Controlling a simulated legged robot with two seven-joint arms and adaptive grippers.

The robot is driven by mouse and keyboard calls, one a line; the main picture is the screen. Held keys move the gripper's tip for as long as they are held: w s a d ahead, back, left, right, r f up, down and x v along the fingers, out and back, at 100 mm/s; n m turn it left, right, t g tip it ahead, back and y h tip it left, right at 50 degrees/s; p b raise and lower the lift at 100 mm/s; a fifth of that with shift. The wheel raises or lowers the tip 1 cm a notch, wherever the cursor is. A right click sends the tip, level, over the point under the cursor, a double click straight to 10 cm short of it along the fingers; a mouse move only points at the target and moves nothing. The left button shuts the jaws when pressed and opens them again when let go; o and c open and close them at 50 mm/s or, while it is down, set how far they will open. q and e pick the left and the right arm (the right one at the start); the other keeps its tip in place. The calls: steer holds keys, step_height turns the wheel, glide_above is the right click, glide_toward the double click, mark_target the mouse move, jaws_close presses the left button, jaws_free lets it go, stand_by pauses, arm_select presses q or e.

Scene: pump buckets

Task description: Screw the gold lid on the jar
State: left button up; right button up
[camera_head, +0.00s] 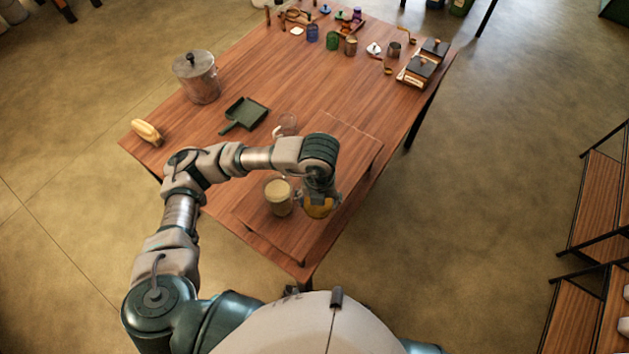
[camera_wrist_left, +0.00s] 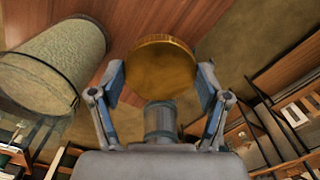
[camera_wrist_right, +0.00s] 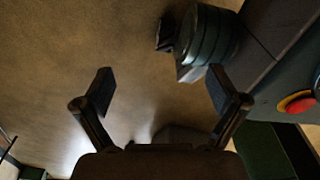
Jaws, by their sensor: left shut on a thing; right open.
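The jar (camera_head: 279,196) is clear glass with pale yellowish contents and stands near the front of the wooden table. It also shows large at the upper left of the left wrist view (camera_wrist_left: 55,60), its top hidden by the picture edge or its angle. My left gripper (camera_head: 318,203) is shut on the gold lid (camera_head: 318,209), to the right of the jar and apart from it. In the left wrist view the round gold lid (camera_wrist_left: 160,70) sits between both fingers. My right gripper (camera_wrist_right: 160,88) is open and empty, over the floor and away from the table.
Several cups and dark-lidded boxes (camera_head: 419,70) stand at the far end. Shelves (camera_head: 597,210) stand at the right.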

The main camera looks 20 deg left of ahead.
arm_select(q)
steer(key=shift+s+d+r, duration=0.1)
steer(key=shift+s+d, duration=0.2)
steer(key=shift+s, duration=0.3)
steer(key=shift+s+d, duration=0.25)
steer(key=shift+s, duration=0.35)
